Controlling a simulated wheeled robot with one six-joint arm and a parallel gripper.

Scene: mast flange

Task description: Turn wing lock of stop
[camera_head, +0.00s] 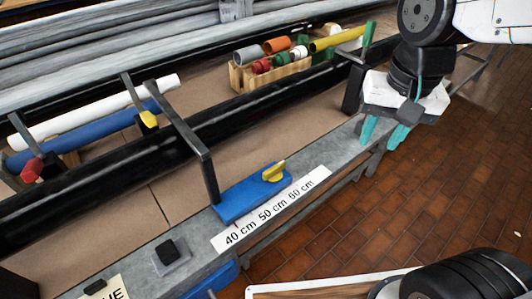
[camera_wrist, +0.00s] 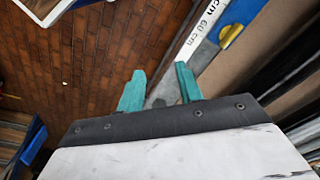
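The stop is a blue block (camera_head: 241,198) on the grey rail beside the white scale strip marked 40, 50 and 60 cm. Its yellow wing lock (camera_head: 274,171) sits on top near the right end. In the wrist view the wing lock (camera_wrist: 230,36) shows at the top right, on the blue stop (camera_wrist: 240,12). My gripper (camera_head: 384,136) is to the right of the stop, over the rail's right part, apart from the lock. Its teal fingers (camera_wrist: 162,88) are spread with nothing between them.
The scale strip (camera_head: 271,209) lies along the rail's front edge. A wooden rack (camera_head: 270,76) with coloured tubes is behind. White and blue pipes (camera_head: 90,125) lie at left. Brick floor (camera_head: 340,225) is free in front.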

